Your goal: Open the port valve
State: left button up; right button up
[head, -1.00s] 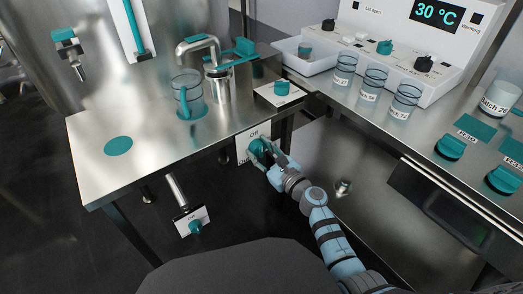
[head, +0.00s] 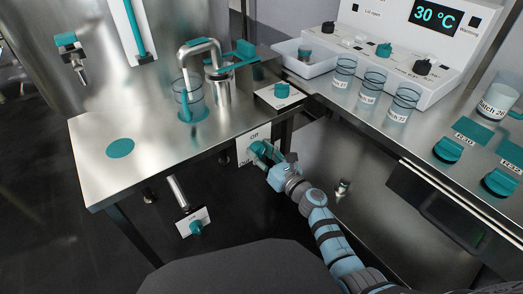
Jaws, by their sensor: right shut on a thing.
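A teal valve knob (head: 257,149) sits on a white plate (head: 242,150) marked "Off" at the top, on the front of the steel table. Lettering at the plate's lower left is partly hidden. My right gripper (head: 265,152) is shut on this knob, coming from the lower right, and its fingers cover part of it. A second teal knob (head: 195,227) is on another white plate lower down, beside a short metal pipe (head: 178,191). I cannot tell from the picture which one is named the port valve. My left gripper is not in view.
The steel table (head: 100,170) bears a clear jug (head: 197,97) below a bent metal spout (head: 196,44), and a teal disc (head: 120,148). The right counter holds several labelled cups (head: 373,88) and a control panel (head: 440,65) reading 30 °C. The table's front edge is just above my gripper.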

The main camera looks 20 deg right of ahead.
jog(key=m+p, duration=0.1)
jog(key=m, duration=0.2)
jog(key=shift+d+m, duration=0.1)
jog(key=shift+m, duration=0.3)
jog(key=m+p, duration=0.1)
jog(key=m, duration=0.2)
jog(key=shift+m, duration=0.3)
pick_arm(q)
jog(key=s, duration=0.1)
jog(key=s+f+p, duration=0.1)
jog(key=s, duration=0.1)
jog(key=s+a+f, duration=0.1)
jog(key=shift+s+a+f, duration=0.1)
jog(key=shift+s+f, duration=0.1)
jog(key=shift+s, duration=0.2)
pick_arm(e)
jog(key=m, duration=0.5)
jog(key=shift+f, duration=0.1)
jog(key=shift+m, duration=0.3)
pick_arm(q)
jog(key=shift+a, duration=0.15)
pick_arm(e)
jog(key=o, duration=1.2)
jog(key=shift+c, duration=0.2)
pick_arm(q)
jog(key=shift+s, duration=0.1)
pick_arm(e)
jog(key=v, duration=1.2)
